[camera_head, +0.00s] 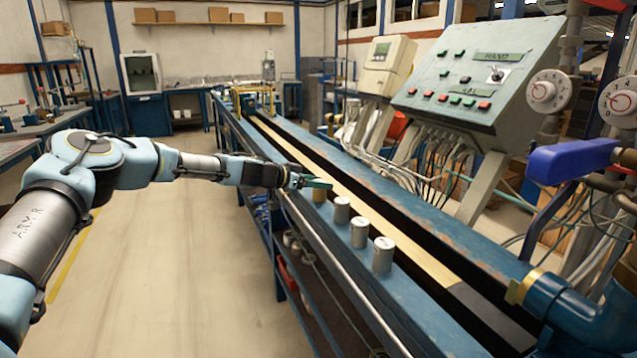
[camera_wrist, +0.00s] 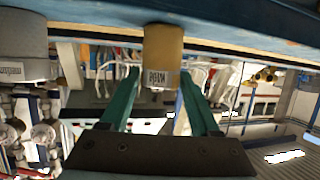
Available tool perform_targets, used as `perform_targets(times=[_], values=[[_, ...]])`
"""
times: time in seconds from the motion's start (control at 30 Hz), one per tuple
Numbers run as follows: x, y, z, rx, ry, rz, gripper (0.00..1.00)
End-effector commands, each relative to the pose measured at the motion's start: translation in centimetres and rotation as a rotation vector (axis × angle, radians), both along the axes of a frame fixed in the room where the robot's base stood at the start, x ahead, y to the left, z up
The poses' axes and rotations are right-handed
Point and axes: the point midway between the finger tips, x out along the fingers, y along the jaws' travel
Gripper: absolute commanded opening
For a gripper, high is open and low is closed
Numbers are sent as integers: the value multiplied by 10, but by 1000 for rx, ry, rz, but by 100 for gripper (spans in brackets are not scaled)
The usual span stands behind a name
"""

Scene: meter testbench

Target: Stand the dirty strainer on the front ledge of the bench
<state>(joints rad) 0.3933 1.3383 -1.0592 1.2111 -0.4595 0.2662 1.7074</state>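A tan-yellow cylinder (camera_head: 319,195), apparently the dirty strainer, stands upright on the blue front ledge (camera_head: 330,254) of the bench, at the far end of a row of cylinders. In the wrist view the scene is upside down; there the tan cylinder (camera_wrist: 163,50) meets the ledge (camera_wrist: 100,14) and carries a small label I cannot read surely. My gripper (camera_head: 318,183) is at its top end. Its green fingers (camera_wrist: 160,72) are open, one on each side of the cylinder's free end. A narrow gap shows on the left; contact on the right is unclear.
Grey labelled cylinders (camera_head: 341,209), (camera_head: 360,232), (camera_head: 382,254) stand in line nearer on the ledge. Behind them run the bench's dark channel with a yellow strip (camera_head: 420,259), then cables and a control box (camera_head: 485,80). The floor left of the bench is clear.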

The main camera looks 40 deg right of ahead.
Motion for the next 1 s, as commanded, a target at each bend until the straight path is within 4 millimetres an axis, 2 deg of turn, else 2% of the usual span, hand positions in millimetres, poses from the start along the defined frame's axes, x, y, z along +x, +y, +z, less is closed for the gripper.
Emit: perform_targets(times=[0.03, 0.13, 0.47, 0.57, 1.0], values=[[0, 0, 0, 0, 0, 0, 70], [0, 0, 0, 0, 0, 0, 81], [1, 4, 1, 0, 0, 0, 81], [4, 15, 4, 0, 0, 2, 81], [18, 93, 33, -1, -1, 2, 81]])
